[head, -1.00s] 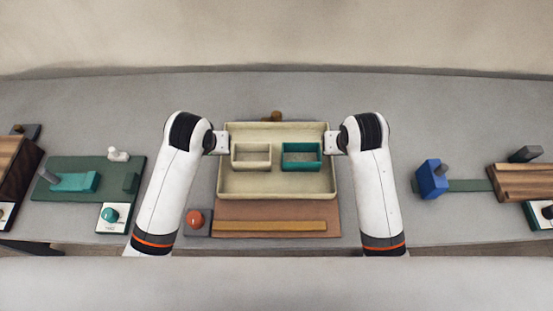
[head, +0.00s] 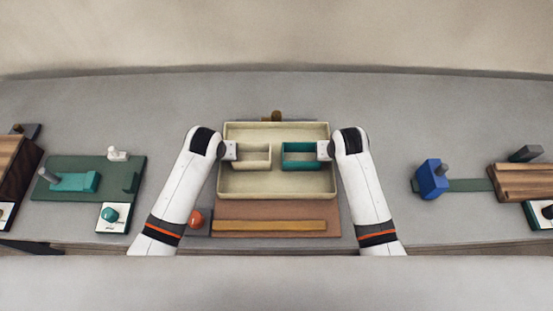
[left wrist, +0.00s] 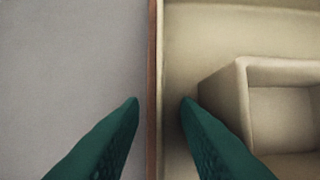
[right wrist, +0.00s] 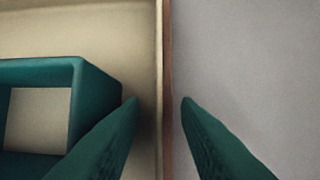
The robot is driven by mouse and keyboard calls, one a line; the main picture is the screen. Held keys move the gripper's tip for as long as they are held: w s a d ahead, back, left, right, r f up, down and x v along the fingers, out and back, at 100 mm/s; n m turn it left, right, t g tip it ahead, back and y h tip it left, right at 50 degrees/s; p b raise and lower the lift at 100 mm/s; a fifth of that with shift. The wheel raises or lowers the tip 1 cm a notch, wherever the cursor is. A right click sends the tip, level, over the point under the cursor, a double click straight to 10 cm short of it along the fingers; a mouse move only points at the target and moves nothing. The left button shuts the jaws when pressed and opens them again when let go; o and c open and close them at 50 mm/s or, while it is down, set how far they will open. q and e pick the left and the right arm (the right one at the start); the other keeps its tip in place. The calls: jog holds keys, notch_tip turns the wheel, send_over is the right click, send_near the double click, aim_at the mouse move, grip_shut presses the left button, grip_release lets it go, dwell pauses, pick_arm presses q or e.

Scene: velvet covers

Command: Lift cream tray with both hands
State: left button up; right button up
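The cream tray (head: 277,189) lies on the grey table in the middle of the head view, with a cream box (head: 252,163) and a teal box (head: 301,164) inside it. My left gripper (left wrist: 160,100) is open, its dark green fingers on either side of the tray's left wall (left wrist: 155,70), with gaps visible. My right gripper (right wrist: 160,100) is open in the same way around the right wall (right wrist: 162,60). In the head view the hands stand over the tray's side walls and hide the fingertips.
A brown mat with a tan bar (head: 268,225) lies in front of the tray, and a red knob (head: 196,219) stands left of it. A brown peg (head: 277,116) stands behind. A green board (head: 80,175) is left, a blue block (head: 432,180) right.

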pick_arm(q)
jog(key=shift+c, duration=0.6)
pick_arm(e)
jog(key=shift+c, duration=0.6)
pick_arm(q)
grip_shut()
pick_arm(e)
grip_shut()
jog(key=shift+r, duration=0.1)
